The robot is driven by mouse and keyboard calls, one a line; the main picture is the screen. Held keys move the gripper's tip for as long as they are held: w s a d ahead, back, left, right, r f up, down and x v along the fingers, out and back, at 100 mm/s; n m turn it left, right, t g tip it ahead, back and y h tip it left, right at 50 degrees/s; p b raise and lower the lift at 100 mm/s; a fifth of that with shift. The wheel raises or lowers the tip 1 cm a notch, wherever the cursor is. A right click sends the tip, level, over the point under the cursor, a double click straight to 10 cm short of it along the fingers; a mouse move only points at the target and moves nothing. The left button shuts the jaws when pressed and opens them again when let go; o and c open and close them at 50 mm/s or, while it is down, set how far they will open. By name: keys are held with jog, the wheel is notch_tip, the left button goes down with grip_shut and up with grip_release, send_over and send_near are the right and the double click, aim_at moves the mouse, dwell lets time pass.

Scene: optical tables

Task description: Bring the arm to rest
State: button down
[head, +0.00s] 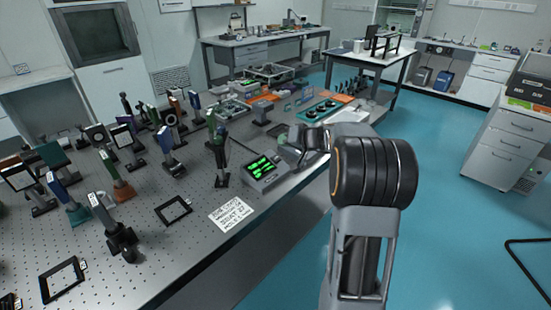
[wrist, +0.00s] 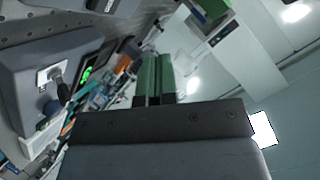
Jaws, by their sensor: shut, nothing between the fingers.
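My arm reaches up at the right of the head view, beside the optical table (head: 215,260). My gripper (head: 284,150) points left over the table's right edge, close behind the grey box with a green display (head: 266,180). In the wrist view my gripper (wrist: 153,75) shows two green fingers pressed together with nothing between them. The grey box (wrist: 45,75) is at the left of that view, with a plug in its side. I cannot tell the exact gap between box and gripper.
Several mounted optics crowd the table's left and back. A printed card (head: 231,213) and a flat black frame (head: 174,210) lie near the front edge. A drawer cabinet (head: 510,135) stands at the right. Blue floor (head: 450,210) is open between table and cabinet.

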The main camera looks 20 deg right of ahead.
jog(key=s+f+m+g, duration=0.1)
jog(key=s+a+f+g, duration=0.1)
jog(key=s+f, duration=0.1)
jog(key=s+f+m+g, duration=0.1)
jog(key=s+f, duration=0.1)
jog(key=shift+s+a+f+m, duration=0.1)
jog(key=shift+a+f+m, duration=0.1)
jog(key=shift+a+m, duration=0.15)
jog(key=s+a+r+n+g+h+p, duration=0.1)
jog(key=s+a+r+n+h+p, duration=0.1)
jog(key=s, duration=0.6)
jog(key=s+a+r+n+g+h+p, duration=0.1)
jog(key=s+a+r+g+h+p, duration=0.1)
jog(key=s+a, duration=0.4)
jog(key=s+a+r+n+g+h+p, duration=0.1)
jog(key=s+a+r+n+h+p, duration=0.1)
jog(key=s, duration=0.8)
notch_tip(320, 180, up, 3)
jog(key=shift+s+a+f+n+g+p, duration=0.15)
jog(key=shift+a+n+g+p, duration=0.25)
jog(key=shift+a+p, duration=0.45)
jog(key=shift+a, duration=0.25)
